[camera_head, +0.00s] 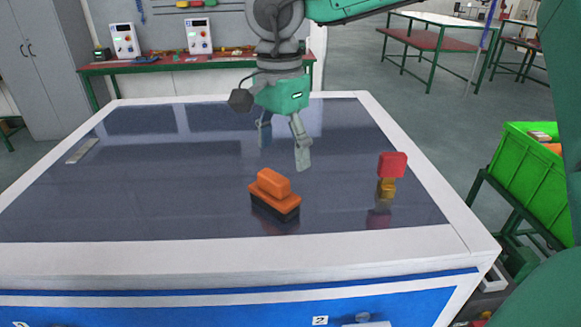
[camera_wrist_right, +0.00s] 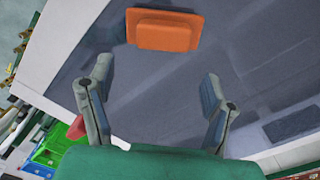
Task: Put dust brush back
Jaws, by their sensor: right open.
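The dust brush (camera_head: 273,193) has an orange body with a raised orange grip and dark bristles. It rests bristles down on the dark glossy table top (camera_head: 180,200), near the middle. My right gripper (camera_head: 284,158) hangs above the table behind the brush, open and empty. In the right wrist view the brush (camera_wrist_right: 165,30) lies beyond the spread fingertips of my gripper (camera_wrist_right: 158,83), apart from them. My left gripper is not seen.
A red and yellow object (camera_head: 391,167) stands on the table to the right of the brush. A green crate (camera_head: 524,172) with items inside is at the right. A workbench (camera_head: 190,64) with control boxes stands behind. The table's left half is mostly clear.

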